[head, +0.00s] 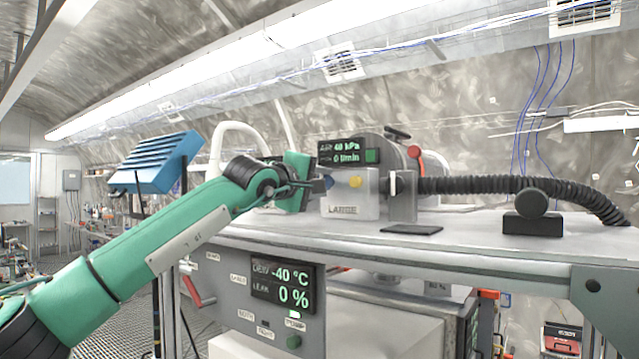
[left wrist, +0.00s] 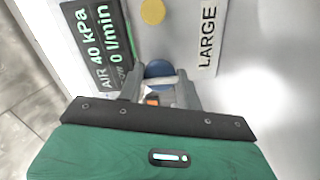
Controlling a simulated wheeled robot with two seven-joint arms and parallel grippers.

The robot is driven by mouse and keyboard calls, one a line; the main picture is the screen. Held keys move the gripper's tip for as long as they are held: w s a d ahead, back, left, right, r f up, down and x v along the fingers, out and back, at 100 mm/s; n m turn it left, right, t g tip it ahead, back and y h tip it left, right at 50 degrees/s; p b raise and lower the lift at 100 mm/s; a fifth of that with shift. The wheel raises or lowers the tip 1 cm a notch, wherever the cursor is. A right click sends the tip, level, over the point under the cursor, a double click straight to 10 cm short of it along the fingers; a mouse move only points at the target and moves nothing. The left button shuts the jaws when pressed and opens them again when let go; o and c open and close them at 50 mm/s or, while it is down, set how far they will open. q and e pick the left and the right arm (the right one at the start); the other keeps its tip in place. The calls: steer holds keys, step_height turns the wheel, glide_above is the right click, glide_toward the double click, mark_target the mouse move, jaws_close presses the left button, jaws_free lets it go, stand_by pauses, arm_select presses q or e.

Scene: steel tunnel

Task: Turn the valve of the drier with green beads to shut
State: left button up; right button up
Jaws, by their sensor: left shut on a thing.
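My left gripper (head: 312,186) reaches in from the left to a pale box labelled LARGE on the bench. In the left wrist view the fingers (left wrist: 160,88) close around a round blue knob (left wrist: 158,70) on the box face, partly hidden by them. A small orange and white bit shows between the fingers. The blue knob also shows in the head view (head: 328,182). A yellow knob (head: 356,182) is beside it and appears in the wrist view (left wrist: 152,11). I see no drier with green beads and cannot make out its valve. My right gripper is out of view.
A display (head: 348,153) reading 40 kPa and 0 l/min stands above the box. A black corrugated hose (head: 500,186) runs right across the bench (head: 470,240). A red lever (head: 195,290) and a dew point display (head: 283,286) are on the panel below. A black block (head: 532,224) stands right.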

arm_select(q)
steer(key=o, duration=1)
steer(key=shift+s+a+f+b, duration=0.1)
steer(key=shift+s+a+b, duration=0.1)
steer(key=shift+s+b, duration=0.1)
steer(key=b+v, duration=0.6)
steer(key=v, duration=0.6)
steer(key=shift+b, duration=0.4)
steer(key=shift+s+a, duration=0.3)
steer(key=shift+s, duration=0.1)
